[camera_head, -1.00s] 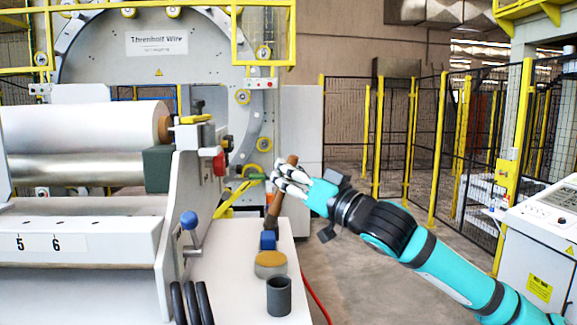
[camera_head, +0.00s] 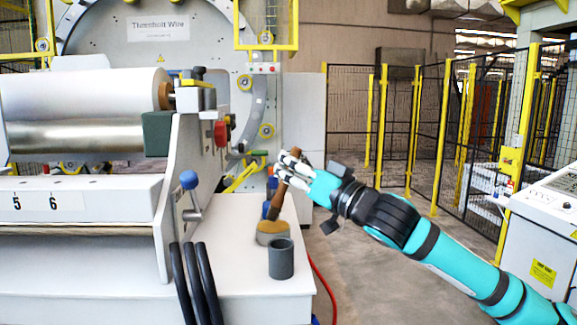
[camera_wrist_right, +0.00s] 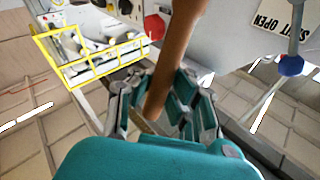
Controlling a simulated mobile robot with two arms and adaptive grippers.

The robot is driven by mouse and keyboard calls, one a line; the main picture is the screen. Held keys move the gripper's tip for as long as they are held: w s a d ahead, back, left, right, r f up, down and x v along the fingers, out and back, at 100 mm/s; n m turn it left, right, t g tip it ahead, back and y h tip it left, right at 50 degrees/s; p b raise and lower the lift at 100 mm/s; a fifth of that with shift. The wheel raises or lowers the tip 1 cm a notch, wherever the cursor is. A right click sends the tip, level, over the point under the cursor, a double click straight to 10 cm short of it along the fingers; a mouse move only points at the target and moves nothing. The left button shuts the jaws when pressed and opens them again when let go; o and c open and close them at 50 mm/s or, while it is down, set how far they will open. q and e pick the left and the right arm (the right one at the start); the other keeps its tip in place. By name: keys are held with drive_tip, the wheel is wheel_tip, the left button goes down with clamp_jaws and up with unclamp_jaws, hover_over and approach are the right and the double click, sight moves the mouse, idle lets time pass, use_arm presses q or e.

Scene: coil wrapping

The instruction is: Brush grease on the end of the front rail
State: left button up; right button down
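My right gripper (camera_head: 290,170) is shut around the brown handle of the brush (camera_head: 277,203). The brush slants down to the left, its lower end at the round grease tin (camera_head: 272,238) with a tan top. I cannot tell whether the bristles touch the grease. In the right wrist view my fingers (camera_wrist_right: 160,100) lie on both sides of the brown handle (camera_wrist_right: 178,60); the bristles are out of that view. I cannot pick out the front rail's end with certainty. My left gripper is not in view.
A grey cup (camera_head: 281,259) stands in front of the tin on the white ledge (camera_head: 235,285). A blue object (camera_head: 266,209) is partly hidden behind the brush. The machine's side plate (camera_head: 170,200), with a blue-knobbed lever (camera_head: 189,181), stands left. Black loops (camera_head: 195,285) hang in front.

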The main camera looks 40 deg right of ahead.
drive_tip(key=shift+f+b, duration=0.6)
drive_tip(key=shift+f, duration=0.2)
idle(1.5)
drive_tip(key=shift+r, duration=0.1)
wheel_tip(320, 180, up, 7)
drive_tip(key=p, duration=0.6)
drive_tip(key=shift+p, duration=0.4)
idle(0.4)
